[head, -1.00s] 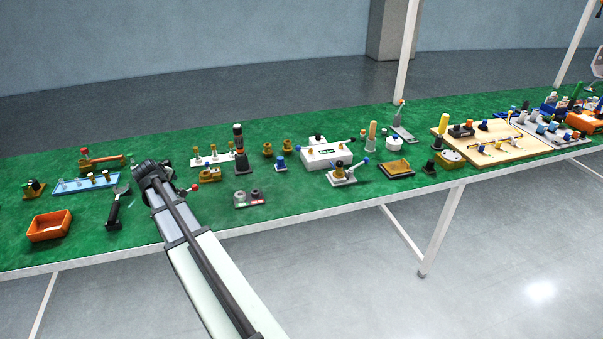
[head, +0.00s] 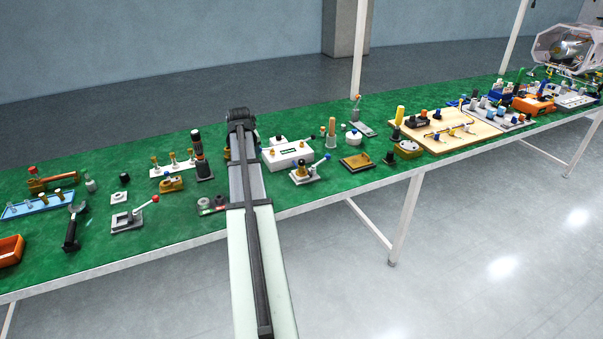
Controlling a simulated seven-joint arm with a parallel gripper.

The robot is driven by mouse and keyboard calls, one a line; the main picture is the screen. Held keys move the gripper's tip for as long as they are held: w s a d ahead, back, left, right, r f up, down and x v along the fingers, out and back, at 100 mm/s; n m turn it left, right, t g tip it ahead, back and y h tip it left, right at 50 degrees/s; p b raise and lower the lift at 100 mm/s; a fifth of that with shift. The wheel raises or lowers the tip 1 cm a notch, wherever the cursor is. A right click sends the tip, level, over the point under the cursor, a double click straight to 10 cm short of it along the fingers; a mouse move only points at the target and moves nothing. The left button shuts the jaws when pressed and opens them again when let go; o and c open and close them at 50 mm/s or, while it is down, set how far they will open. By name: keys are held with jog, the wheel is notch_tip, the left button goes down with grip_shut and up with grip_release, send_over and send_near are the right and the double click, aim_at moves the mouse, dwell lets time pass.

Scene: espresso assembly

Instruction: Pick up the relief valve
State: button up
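I cannot tell for sure which part is the relief valve; the parts are small in this view. Small brass-coloured parts (head: 226,154) show only in part at the left edge of my arm, which covers most of them. Other brass-topped parts stand in a row on a white rack (head: 176,168) left of my arm. A brass block with a knob (head: 171,183) lies in front of that rack. My arm reaches over the table and its far end hides what is below and behind it. My gripper's fingers are hidden, so its grip does not show.
The green table (head: 100,225) is crowded. A dark upright tool (head: 202,160) stands close left of my arm. A white box (head: 287,153) and a lever press (head: 309,171) stand right of it. A wooden board (head: 450,135) lies further right. Bare green shows near the front edge.

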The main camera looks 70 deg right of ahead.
aim_at(302, 162)
jog(key=s+d+r+m, duration=0.2)
jog(key=s+d, duration=0.2)
jog(key=s, duration=0.4)
jog(key=s+d+r+m, duration=0.1)
jog(key=s+d+m, duration=0.25)
jog(key=s, duration=0.55)
jog(key=shift+n+y, duration=0.45)
jog(key=shift+y, duration=0.05)
jog(key=x, duration=0.8)
jog(key=shift+s+d+f, duration=0.15)
jog(key=shift+d+f, duration=0.05)
jog(key=shift+d, duration=0.05)
jog(key=shift+s+x, duration=0.25)
jog(key=shift+x, duration=1)
jog(key=shift+s+x, duration=0.2)
jog(key=shift+x, duration=1.1)
jog(key=shift+w+d, duration=0.15)
grip_shut()
